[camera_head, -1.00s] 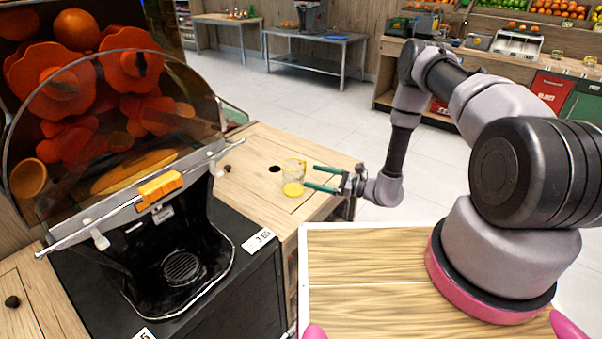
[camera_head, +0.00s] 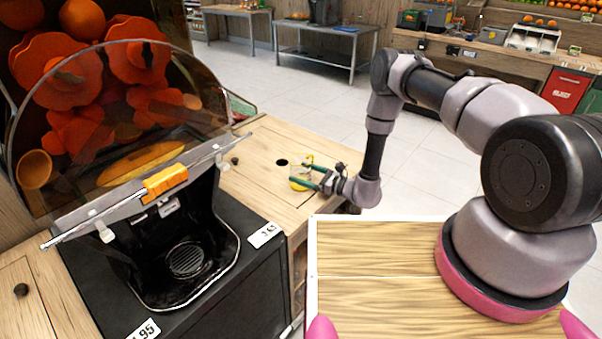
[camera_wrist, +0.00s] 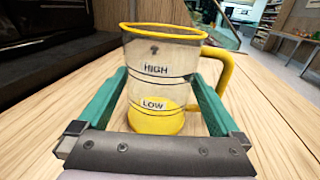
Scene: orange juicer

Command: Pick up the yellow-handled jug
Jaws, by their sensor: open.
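The jug (camera_wrist: 158,75) is clear with a yellow rim, a yellow base and a yellow handle (camera_wrist: 226,70) on its right side in the wrist view. It stands upright on the wooden counter, marked HIGH and LOW. In the head view the jug (camera_head: 299,181) is small and partly covered by the fingers. My gripper (camera_wrist: 158,103) is open, its two green fingers on either side of the lower part of the jug. The right finger passes near the handle's lower end; I cannot tell whether either finger touches. My gripper also shows in the head view (camera_head: 312,178).
The juicer (camera_head: 170,230) with its clear cover and orange latch stands left of the jug. Free counter surface lies around the jug.

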